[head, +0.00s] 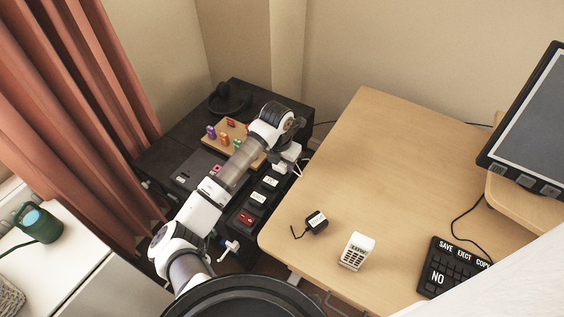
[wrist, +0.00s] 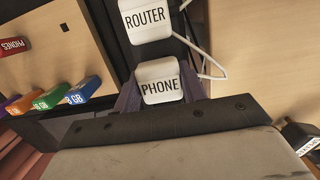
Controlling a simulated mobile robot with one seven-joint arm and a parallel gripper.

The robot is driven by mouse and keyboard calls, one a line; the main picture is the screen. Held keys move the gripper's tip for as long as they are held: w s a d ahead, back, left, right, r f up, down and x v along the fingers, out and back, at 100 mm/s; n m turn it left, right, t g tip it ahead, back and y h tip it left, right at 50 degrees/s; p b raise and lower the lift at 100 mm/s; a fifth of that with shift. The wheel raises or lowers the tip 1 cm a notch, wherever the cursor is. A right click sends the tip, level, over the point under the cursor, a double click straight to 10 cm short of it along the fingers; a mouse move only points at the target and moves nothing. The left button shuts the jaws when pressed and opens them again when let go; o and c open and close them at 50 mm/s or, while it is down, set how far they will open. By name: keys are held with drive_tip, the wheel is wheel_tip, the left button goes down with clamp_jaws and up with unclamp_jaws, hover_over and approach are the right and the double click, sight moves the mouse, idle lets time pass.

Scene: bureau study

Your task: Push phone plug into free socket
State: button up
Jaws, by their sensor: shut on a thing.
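The phone plug (wrist: 158,86) is a white block labelled PHONE, held between my gripper's jaws (wrist: 158,98) in the wrist view. A white plug labelled ROUTER (wrist: 146,20) is just beyond it, over a dark strip. In the head view my gripper (head: 285,160) is over the far end of the black socket strip (head: 236,229), which has a red switch and white-labelled plugs. The free socket cannot be made out; my gripper and the plugs hide that end. I cannot tell whether the phone plug touches the strip.
A wooden board with coloured sticks (head: 224,139) lies left of my arm on the dark cabinet (head: 262,92). The desk (head: 375,150) to the right carries a black adapter (head: 316,222), a white keypad-like block (head: 357,251) and a keyboard (head: 452,270). A white cable (wrist: 205,62) runs right of the plugs.

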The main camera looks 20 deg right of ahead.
sight(279, 166)
drive_tip(key=shift+f+b, duration=0.65)
drive_tip(key=shift+f, duration=0.1)
idle(0.9)
drive_tip(key=o, duration=0.9)
drive_tip(key=shift+o, duration=0.6)
drive_tip(key=shift+s+f, duration=0.1)
drive_tip(key=shift+s+d, duration=0.1)
wheel_tip(279, 166, up, 14)
drive_tip(key=a+b, duration=0.1)
drive_tip(key=b, duration=0.1)
drive_tip(key=shift+s+a+b, duration=0.3)
